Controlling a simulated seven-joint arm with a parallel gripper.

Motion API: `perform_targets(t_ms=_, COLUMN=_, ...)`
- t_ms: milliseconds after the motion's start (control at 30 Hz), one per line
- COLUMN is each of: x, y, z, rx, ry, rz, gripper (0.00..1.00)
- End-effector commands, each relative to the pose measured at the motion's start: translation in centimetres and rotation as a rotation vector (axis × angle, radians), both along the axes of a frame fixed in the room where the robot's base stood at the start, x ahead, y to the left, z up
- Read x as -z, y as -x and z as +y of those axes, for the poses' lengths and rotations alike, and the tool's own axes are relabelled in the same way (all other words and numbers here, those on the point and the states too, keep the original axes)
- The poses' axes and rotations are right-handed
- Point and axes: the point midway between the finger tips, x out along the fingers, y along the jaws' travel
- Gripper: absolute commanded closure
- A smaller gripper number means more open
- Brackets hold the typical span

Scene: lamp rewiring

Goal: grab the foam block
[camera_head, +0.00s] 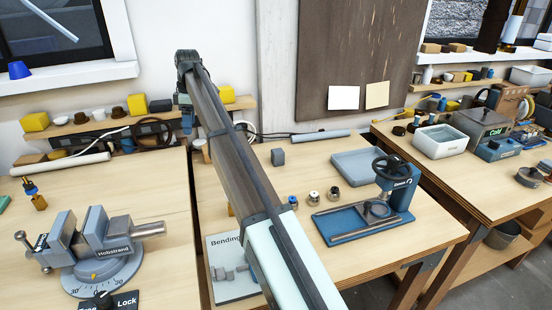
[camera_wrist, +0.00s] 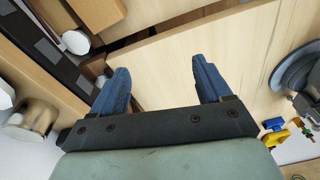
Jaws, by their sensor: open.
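No block in view can be told for certain as foam. A small dark grey cube (camera_head: 278,157), possibly the foam block, sits alone on the middle table, right of my gripper (camera_head: 187,125). Yellow blocks also stand on the back shelf, one at the left (camera_head: 35,122) and one near my wrist (camera_head: 138,106). My gripper points down at the back of the tables, apart from the cube. In the wrist view my gripper (camera_wrist: 160,75) shows two blue fingers spread wide, with nothing between them. Bare wood and a table edge lie below it.
A vise (camera_head: 105,245) stands on the left table. A blue press (camera_head: 395,185), a grey tray (camera_head: 365,166) and several small cylinders are right of my arm. A grey rod (camera_head: 320,135) lies behind the cube. The wood around the cube is mostly clear.

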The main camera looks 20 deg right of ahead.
Motion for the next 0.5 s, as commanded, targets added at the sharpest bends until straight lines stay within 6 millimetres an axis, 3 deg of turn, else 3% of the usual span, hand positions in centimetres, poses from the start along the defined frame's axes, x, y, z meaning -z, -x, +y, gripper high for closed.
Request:
perform_targets(t_ms=33, x=0.3, y=-0.3, z=-3.1, rx=0.036, ry=0.003, rz=0.002, gripper=0.22)
perform_targets(t_ms=300, x=1.5, y=-0.7, z=-16.8, rx=0.185, ry=0.020, rz=0.008, gripper=0.22)
perform_targets(t_ms=500, x=2.4, y=0.0, z=-24.0, rx=0.246, ry=0.034, rz=0.011, gripper=0.22)
